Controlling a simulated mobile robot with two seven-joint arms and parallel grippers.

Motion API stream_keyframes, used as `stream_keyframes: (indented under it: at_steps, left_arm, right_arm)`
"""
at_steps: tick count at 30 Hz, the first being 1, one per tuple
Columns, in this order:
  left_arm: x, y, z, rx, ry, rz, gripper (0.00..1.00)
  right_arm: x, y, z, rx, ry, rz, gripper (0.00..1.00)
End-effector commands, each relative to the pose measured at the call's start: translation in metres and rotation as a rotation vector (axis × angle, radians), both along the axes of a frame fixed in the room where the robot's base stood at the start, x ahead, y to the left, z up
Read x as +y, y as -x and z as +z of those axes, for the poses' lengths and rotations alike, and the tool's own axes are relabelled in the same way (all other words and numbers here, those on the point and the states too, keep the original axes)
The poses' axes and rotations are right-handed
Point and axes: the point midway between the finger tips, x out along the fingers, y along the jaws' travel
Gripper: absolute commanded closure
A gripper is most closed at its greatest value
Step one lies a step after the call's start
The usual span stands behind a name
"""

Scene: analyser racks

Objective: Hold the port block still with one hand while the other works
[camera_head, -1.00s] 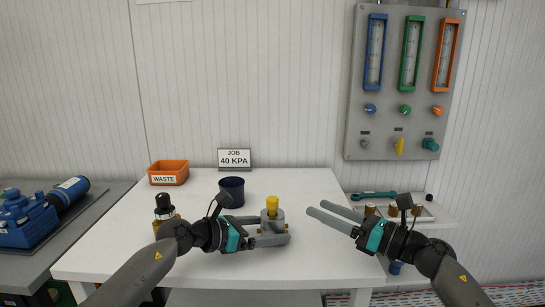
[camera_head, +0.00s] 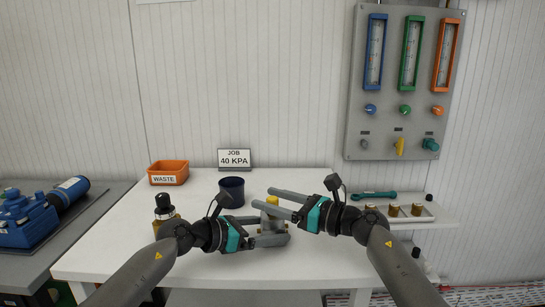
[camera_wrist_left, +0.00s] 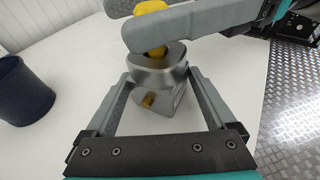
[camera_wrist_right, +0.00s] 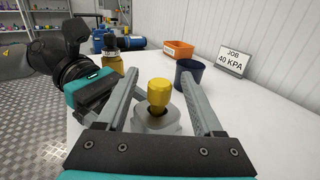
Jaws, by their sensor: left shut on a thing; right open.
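The port block (camera_head: 271,224) is a grey metal block upright on the white table, with a yellow knob-like plug (camera_head: 272,201) on top. My left gripper (camera_wrist_left: 158,78) is shut on the block's sides, low down, and a small brass fitting (camera_wrist_left: 149,100) shows on the block's face between its fingers. My right gripper (camera_head: 263,197) is open, with its fingers on either side of the plug at its height. In the right wrist view the plug (camera_wrist_right: 159,93) stands between the fingers with gaps visible on both sides. One right finger partly hides the plug in the left wrist view.
A dark blue cup (camera_head: 232,191) stands behind the block. An orange WASTE bin (camera_head: 168,173) and a JOB 40 KPA sign (camera_head: 234,158) are at the back. A dark-capped amber bottle (camera_head: 163,208) stands left. A shelf at right holds brass fittings (camera_head: 393,210) and a teal wrench (camera_head: 373,195).

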Motion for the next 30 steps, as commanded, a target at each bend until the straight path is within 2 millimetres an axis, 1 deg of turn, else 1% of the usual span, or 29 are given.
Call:
stream_keyframes:
  at_steps: [1,7,12,19,20,30]
  left_arm:
    - [0.0,0.0,0.0,-0.001,0.001,0.0,0.82]
    - [0.0,0.0,0.0,0.0,0.0,0.0,0.82]
    - [0.0,0.0,0.0,0.0,0.0,0.0,0.82]
    - [0.0,0.0,0.0,0.0,0.0,0.0,0.82]
    - [0.0,0.0,0.0,0.0,0.0,0.0,0.82]
    - [0.0,0.0,0.0,0.0,0.0,0.0,0.82]
  right_arm:
    - [0.007,-0.003,0.001,0.0,-0.002,0.002,0.32]
    - [0.021,-0.012,0.001,0.0,-0.001,0.0,0.32]
    - [0.025,-0.015,0.0,0.0,0.0,0.0,0.32]
    - [0.026,-0.015,0.0,0.0,0.0,0.0,0.32]
    - [0.026,-0.015,0.0,0.0,0.0,0.0,0.34]
    - [0.025,-0.015,0.0,0.0,0.0,0.0,0.72]
